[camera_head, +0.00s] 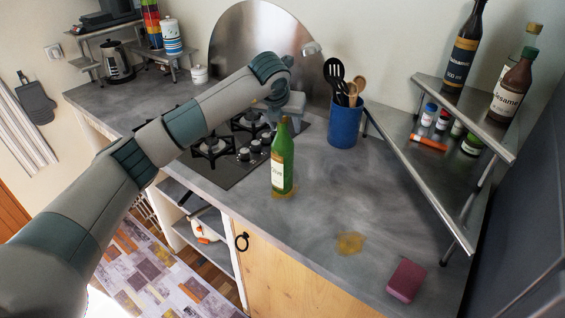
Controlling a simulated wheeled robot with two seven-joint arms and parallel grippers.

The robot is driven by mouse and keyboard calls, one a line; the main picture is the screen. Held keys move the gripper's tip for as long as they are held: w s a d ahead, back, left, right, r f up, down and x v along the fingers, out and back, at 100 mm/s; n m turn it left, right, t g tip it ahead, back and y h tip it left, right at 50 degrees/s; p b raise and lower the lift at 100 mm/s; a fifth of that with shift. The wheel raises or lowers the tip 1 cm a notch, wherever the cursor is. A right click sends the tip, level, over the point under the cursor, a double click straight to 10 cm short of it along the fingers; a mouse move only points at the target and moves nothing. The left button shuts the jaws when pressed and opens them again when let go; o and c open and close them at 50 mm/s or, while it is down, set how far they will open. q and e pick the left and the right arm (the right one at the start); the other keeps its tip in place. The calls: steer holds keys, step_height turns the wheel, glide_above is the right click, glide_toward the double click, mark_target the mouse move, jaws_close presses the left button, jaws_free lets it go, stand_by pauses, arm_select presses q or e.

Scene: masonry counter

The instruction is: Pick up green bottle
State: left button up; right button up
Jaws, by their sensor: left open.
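The green bottle (283,162) stands upright on the grey counter (330,205), just right of the stove's front edge. It has a pale label on its front. My left arm reaches in from the lower left across the stove. My left gripper (289,112) is open and hangs just above and behind the bottle's top in this view. The fingers show small and partly hidden, and I cannot tell the exact gap between them and the bottle. My right gripper is not in view.
A blue utensil holder (345,123) stands behind and right of the bottle. A metal corner shelf (470,185) with bottles and small jars is at the right. A yellow patch (350,243) and a reddish sponge (406,280) lie on the front counter. The gas stove (225,150) is left.

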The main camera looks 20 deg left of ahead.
arm_select(q)
steer(key=shift+c, duration=0.4)
jaws_close()
steer(key=shift+r, duration=0.1)
stand_by(0.8)
